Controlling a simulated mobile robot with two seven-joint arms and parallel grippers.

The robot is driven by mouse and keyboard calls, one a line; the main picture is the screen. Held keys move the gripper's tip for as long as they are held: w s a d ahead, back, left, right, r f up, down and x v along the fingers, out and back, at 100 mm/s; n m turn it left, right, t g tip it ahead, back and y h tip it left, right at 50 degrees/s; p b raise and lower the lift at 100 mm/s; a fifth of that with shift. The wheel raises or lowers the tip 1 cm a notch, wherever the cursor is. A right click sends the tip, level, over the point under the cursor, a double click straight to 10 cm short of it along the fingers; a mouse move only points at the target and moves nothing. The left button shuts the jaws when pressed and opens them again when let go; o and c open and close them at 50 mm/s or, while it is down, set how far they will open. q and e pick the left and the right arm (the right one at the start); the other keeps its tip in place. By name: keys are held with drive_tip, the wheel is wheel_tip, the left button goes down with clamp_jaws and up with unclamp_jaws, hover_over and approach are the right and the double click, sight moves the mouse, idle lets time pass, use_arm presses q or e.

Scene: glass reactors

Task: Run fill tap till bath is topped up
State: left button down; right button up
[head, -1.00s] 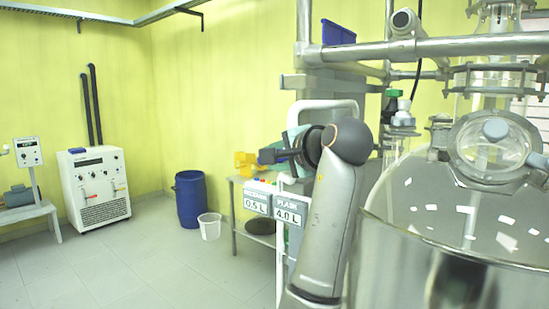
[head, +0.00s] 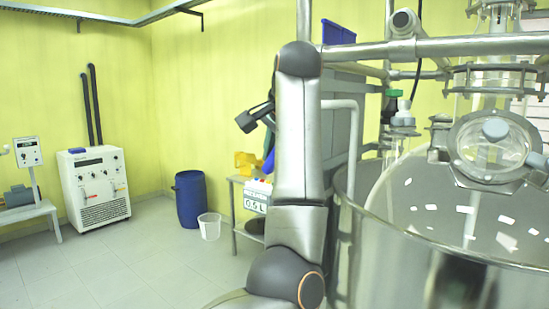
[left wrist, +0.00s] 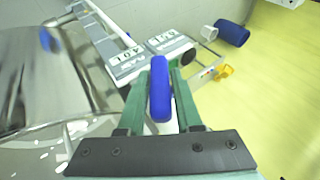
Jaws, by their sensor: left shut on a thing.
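In the left wrist view, the two green fingers of my left gripper (left wrist: 160,68) are shut on an upright blue handle (left wrist: 160,95), seemingly the tap lever. A sliver of blue shows beside the arm. The shiny steel bath (head: 345,185) stands at the right around the glass reactor (head: 440,220); its water level cannot be made out. My right gripper is out of view.
A blue barrel (head: 190,197), a white bucket (head: 210,226) and a white cabinet (head: 94,187) stand farther back. Metal pipes (head: 450,47) cross above.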

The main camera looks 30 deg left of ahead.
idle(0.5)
use_arm(q)
drive_tip(key=c, duration=0.7)
unclamp_jaws()
drive_tip(key=v, duration=1.2)
drive_tip(key=shift+s+d+r, duration=0.1)
drive_tip(key=shift+r, duration=0.15)
